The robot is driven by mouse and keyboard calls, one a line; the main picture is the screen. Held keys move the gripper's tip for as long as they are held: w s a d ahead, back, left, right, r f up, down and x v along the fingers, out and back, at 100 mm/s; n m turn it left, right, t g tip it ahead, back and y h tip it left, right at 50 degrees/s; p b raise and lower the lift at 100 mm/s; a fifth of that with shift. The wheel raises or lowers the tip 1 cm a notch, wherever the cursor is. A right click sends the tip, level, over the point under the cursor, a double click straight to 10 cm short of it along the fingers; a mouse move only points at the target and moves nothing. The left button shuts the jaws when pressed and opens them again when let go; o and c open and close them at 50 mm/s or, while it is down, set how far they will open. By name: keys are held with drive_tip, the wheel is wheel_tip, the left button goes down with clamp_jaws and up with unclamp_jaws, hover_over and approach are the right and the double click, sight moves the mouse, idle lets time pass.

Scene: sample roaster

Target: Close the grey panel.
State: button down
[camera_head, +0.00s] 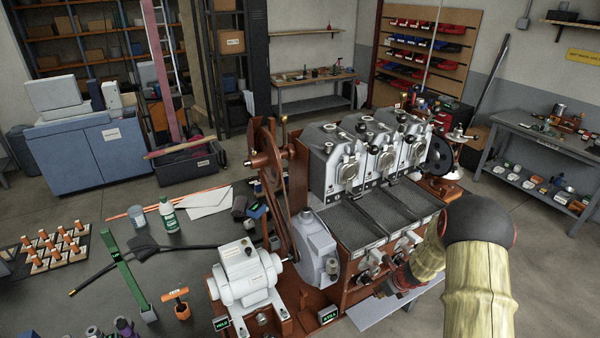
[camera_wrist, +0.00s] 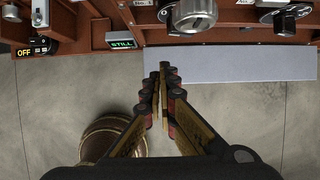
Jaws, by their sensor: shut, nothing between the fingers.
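The grey panel (camera_head: 372,316) is a flat pale blue-grey plate at the lower front of the brown roaster frame. It sticks out from under the machine's front edge and looks lowered, close to horizontal. In the wrist view the grey panel (camera_wrist: 245,64) is a wide strip below the brown frame, right of the fingertips. My gripper (camera_wrist: 162,72) is shut and empty, with its tips by the panel's left end. I cannot tell whether they touch it. In the head view my gripper (camera_head: 398,283) is over the panel and partly hides it.
The roaster (camera_head: 375,215) has several grey roasting units, dark mesh trays and front knobs. A green STILL sign (camera_wrist: 122,43) and an OFF switch box (camera_wrist: 37,48) sit on its frame. Bare concrete floor (camera_wrist: 250,110) lies below the panel. A side bench (camera_head: 545,140) stands at the right.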

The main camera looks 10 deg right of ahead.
drive_tip(key=s+a+n+g+y, duration=0.1)
drive_tip(key=s+a+n+y, duration=0.1)
drive_tip(key=s+a+n, duration=0.4)
drive_tip(key=s+a+r+n+h+b, duration=0.1)
drive_tip(key=s+a+r+n+b, duration=0.3)
drive_tip(key=s+r+n, duration=0.4)
drive_tip(key=s+a+r+n+t+h+b, duration=0.1)
drive_tip(key=s+a+r+n+b, duration=0.4)
drive_tip(key=s+r+n, duration=0.4)
drive_tip(key=s+a+r+n+t+h+b, duration=0.1)
drive_tip(key=s+a+r+n+b, duration=0.3)
drive_tip(key=s+r+n, duration=0.5)
drive_tip(key=shift+s+a+r+h+b, duration=0.35)
drive_tip(key=shift+r+h+b, duration=0.1)
drive_tip(key=shift+r, duration=0.1)
